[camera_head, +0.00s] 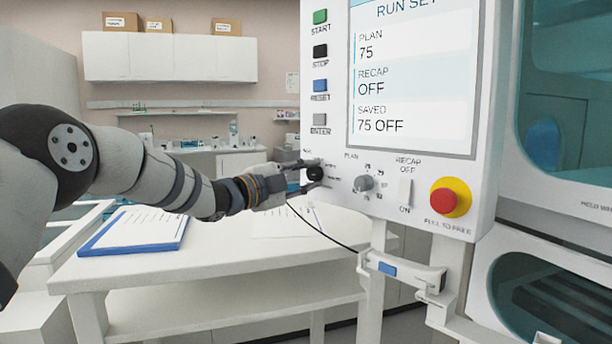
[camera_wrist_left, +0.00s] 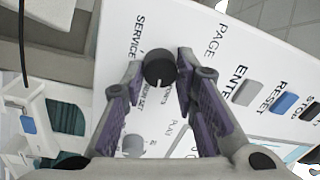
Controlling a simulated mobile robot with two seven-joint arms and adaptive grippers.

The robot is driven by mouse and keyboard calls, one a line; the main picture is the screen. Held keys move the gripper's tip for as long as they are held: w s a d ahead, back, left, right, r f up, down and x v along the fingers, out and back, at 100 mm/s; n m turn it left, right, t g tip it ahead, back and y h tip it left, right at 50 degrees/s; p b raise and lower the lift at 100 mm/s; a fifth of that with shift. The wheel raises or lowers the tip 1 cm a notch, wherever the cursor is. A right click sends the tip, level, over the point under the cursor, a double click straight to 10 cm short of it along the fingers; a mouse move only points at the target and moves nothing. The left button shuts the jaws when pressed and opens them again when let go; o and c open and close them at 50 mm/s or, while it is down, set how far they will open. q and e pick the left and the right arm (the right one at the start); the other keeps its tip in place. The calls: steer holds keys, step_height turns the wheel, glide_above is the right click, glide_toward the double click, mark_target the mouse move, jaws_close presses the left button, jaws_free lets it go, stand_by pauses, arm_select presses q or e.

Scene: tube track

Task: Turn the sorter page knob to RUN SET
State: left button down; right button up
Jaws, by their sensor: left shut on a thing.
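The page knob (camera_head: 315,173) is a small black round knob at the lower left of the white control panel (camera_head: 337,150). My left gripper (camera_head: 306,172) reaches it from the left and is shut on it. In the left wrist view the page knob (camera_wrist_left: 159,69) sits between the two purple-padded fingertips of my left gripper (camera_wrist_left: 160,72). Labels around it include PAGE and SERVICE; a smaller label beneath it is partly unreadable. I cannot make out the knob's pointer. The panel screen (camera_head: 415,75) is headed RUN SET and lists PLAN 75, RECAP OFF and SAVED 75 OFF.
Right of the knob are a grey plan knob (camera_head: 364,183), a white recap switch (camera_head: 405,190) and a red stop button on yellow (camera_head: 447,198). START, STOP, RESET and ENTER buttons (camera_head: 320,85) run up the panel's left side. A clipboard (camera_head: 138,231) lies on the white table.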

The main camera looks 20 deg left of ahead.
arm_select(q)
steer(key=shift+m, duration=1.5)
steer(key=c, duration=1.3)
jaws_free()
steer(key=shift+w, duration=0.1)
steer(key=shift+a, duration=0.1)
steer(key=v, duration=1.2)
